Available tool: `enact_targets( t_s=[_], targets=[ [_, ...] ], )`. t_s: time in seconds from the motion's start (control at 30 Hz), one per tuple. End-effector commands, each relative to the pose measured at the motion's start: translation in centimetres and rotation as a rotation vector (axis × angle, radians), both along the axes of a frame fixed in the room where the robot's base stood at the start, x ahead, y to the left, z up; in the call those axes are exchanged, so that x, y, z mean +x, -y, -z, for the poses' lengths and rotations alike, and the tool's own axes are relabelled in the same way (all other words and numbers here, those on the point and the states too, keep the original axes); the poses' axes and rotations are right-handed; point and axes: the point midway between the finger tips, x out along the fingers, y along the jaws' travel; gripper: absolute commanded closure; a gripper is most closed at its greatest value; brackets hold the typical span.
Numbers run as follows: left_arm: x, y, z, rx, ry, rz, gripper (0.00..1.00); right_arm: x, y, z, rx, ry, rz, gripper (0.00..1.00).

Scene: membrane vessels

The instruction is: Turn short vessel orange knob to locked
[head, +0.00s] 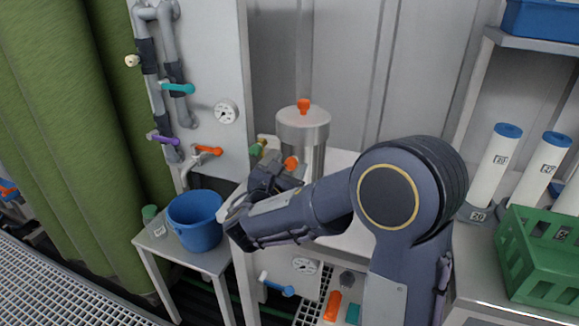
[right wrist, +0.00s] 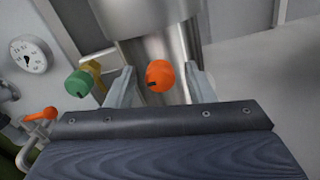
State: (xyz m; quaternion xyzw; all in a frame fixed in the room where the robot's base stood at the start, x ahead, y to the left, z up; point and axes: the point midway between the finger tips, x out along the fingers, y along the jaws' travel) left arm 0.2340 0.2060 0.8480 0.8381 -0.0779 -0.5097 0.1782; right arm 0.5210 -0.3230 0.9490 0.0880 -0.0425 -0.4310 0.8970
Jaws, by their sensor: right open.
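The short vessel (head: 303,132) is a steel cylinder behind my right gripper, with an orange knob on its lid (head: 304,105). A second orange knob (head: 291,163) sits low on its front, with a dark mark on its face in the right wrist view (right wrist: 160,74). My right gripper (head: 268,174) is open in front of the vessel. In the right wrist view its two fingers stand on either side of the front orange knob, with visible gaps. A green knob (right wrist: 78,84) on a brass fitting is left of the left finger. My left gripper is out of view.
A blue bucket (head: 195,220) stands on a small table at left. An orange-handled tap (head: 208,150) and pipes are on the panel above it. White tubes with blue caps (head: 493,165) and a green crate (head: 545,250) are at right.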

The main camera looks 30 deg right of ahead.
Motion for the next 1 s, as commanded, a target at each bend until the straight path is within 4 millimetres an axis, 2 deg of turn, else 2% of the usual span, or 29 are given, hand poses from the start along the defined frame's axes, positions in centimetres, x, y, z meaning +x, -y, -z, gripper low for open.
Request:
enact_targets(
  t_s=[0.3, 0.63, 1.0],
  targets=[
    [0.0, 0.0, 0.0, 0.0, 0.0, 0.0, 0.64, 0.3, 0.3, 0.0, 0.0, 0.0, -0.001, 0.51],
    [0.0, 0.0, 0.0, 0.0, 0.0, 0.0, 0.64, 0.2, 0.3, 0.0, 0.0, 0.0, 0.0, 0.95],
    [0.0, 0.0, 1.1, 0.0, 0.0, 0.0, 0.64, 0.2, 0.3, 0.3, 0.039, 0.047, 0.0, 0.96]
  ],
)
